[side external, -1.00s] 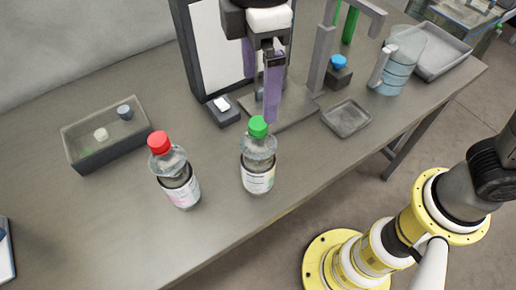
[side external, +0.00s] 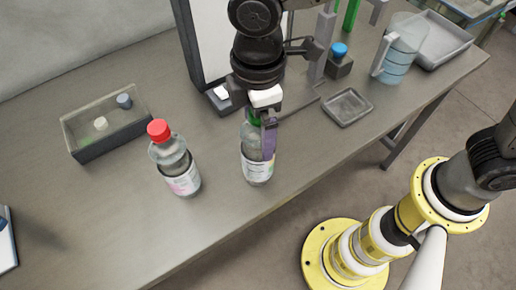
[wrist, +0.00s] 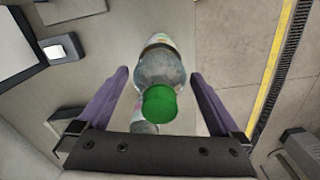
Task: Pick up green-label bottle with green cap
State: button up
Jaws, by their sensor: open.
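The bottle with the green cap (side external: 257,165) stands upright near the table's front edge in the side view. Its cap and upper part are partly hidden by my gripper (side external: 262,135). In the wrist view the green cap (wrist: 160,104) and the clear bottle (wrist: 160,68) lie between the two purple fingers of my gripper (wrist: 160,78). The fingers are open, with a gap on either side of the bottle. The bottle's label is mostly turned from view in the wrist view.
A red-capped bottle (side external: 175,160) stands to the left. An open bin (side external: 106,125) with small caps is farther left. A shallow grey tray (side external: 347,107), a blue-capped item (side external: 339,62) and a clear jug (side external: 400,48) are to the right.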

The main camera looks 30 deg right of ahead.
notch_tip(320, 180, down, 2)
jog(key=shift+r, duration=0.1)
grip_shut()
dwell(0.5)
